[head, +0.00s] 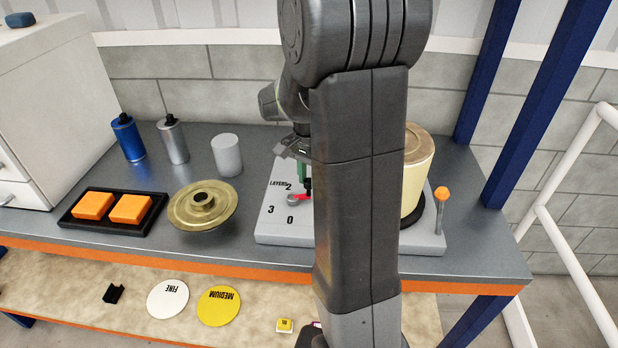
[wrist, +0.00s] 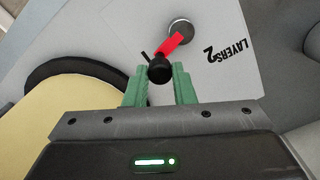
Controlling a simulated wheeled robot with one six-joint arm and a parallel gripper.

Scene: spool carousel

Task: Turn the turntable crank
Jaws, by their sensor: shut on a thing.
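The crank is a red arm (wrist: 174,44) on a round grey hub (wrist: 180,27), with a black knob (wrist: 159,70) at its outer end. It stands on a pale plate (head: 270,226) marked LAYERS with numbers, of which 2, 3 and 0 show. My gripper (head: 303,173) points down over the plate. Its green fingers are shut on the black knob, one on each side in the wrist view. The cream drum (head: 418,160) sits on a dark round base at the plate's right; my arm hides part of it and of the plate.
An orange-topped pin (head: 441,195) stands at the plate's right edge. A brass flanged disc (head: 203,205), a grey cylinder (head: 227,155), two bottles and a black tray (head: 112,228) with orange blocks stand to the left. Labelled discs lie on the lower shelf.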

